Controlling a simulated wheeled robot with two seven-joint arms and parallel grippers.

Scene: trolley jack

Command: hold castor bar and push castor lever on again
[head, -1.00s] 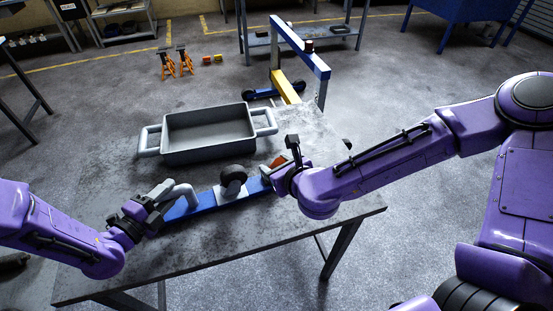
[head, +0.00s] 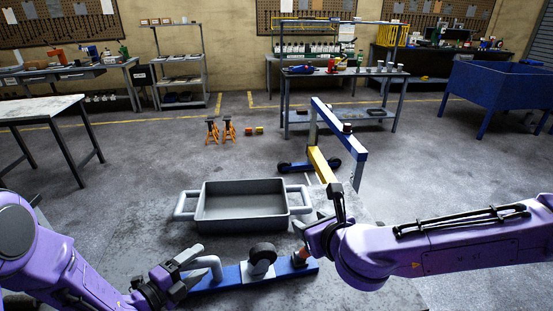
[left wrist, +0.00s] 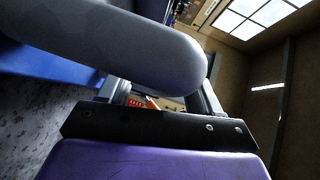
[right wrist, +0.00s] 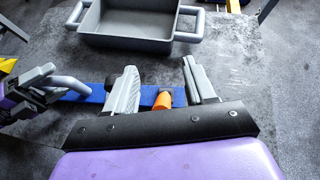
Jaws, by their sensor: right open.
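The castor bar (head: 235,275) is a blue bar lying on the grey table, with a dark castor wheel (head: 262,252) on a grey mount at its middle. A bent grey handle (head: 209,264) rises at its left end. An orange castor lever (right wrist: 162,101) stands near its right end. My left gripper (head: 190,266) is beside the handle with its fingers apart; in the left wrist view the grey tube (left wrist: 120,45) crosses close in front of the fingers. My right gripper (right wrist: 162,80) is open, with the lever in view between its fingers, contact not visible.
A grey tray (head: 240,217) with two side handles sits behind the bar. Beyond the table stand a blue and yellow jack frame (head: 338,130) and orange axle stands (head: 221,131). Bare table (right wrist: 235,55) shows to the right of the tray.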

